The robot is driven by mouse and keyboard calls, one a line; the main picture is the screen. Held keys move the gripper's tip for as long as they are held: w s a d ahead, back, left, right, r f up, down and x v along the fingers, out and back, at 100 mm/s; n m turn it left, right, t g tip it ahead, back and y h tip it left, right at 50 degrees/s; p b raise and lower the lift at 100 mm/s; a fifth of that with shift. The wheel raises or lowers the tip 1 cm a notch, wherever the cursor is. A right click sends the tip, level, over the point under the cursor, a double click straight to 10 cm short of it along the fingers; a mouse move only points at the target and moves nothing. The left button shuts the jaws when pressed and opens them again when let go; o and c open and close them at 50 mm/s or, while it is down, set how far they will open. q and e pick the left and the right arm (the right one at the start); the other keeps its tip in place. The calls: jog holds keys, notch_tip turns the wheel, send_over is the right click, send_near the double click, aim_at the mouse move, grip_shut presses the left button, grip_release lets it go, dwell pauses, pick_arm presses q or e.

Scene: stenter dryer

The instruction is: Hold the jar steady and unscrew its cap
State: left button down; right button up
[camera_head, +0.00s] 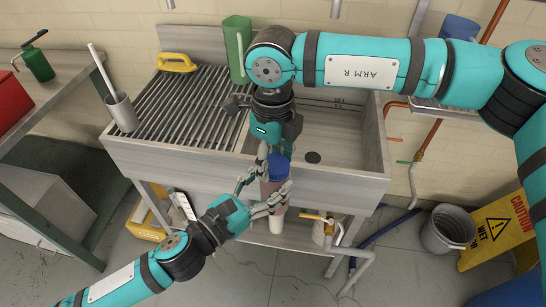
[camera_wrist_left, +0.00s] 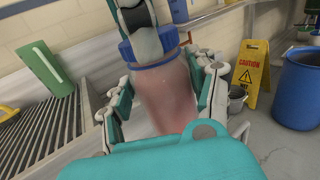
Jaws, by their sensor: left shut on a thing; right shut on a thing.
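The jar (camera_head: 270,187) is pinkish and has a blue cap (camera_head: 279,168). It is held in the air in front of the sink's front edge. My left gripper (camera_head: 264,191) is shut on the jar's body from below left. In the left wrist view its fingers lie on both sides of the jar (camera_wrist_left: 167,102), which looks slightly tilted there. My right gripper (camera_head: 274,158) comes down from above and is shut on the cap. In the left wrist view the blue cap (camera_wrist_left: 155,49) sits on the jar, partly hidden by the right gripper (camera_wrist_left: 143,32).
A metal sink (camera_head: 345,150) with a ribbed drainboard (camera_head: 185,105) stands behind the jar. A green jug (camera_head: 237,45), a grey cup with a stick (camera_head: 122,113) and a yellow-handled item (camera_head: 176,62) are on it. A grey bucket (camera_head: 447,230) and yellow caution sign (camera_head: 500,232) stand right.

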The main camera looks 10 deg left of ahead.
jog(key=shift+s+a, duration=0.15)
jog(key=shift+s, duration=0.05)
jog(key=shift+c, duration=0.4)
jog(key=n, duration=0.3)
jog(key=shift+s, duration=0.15)
jog(key=shift+r, duration=0.15)
jog(key=shift+r, duration=0.65)
jog(key=shift+w+r, duration=0.2)
jog(key=shift+r, duration=0.15)
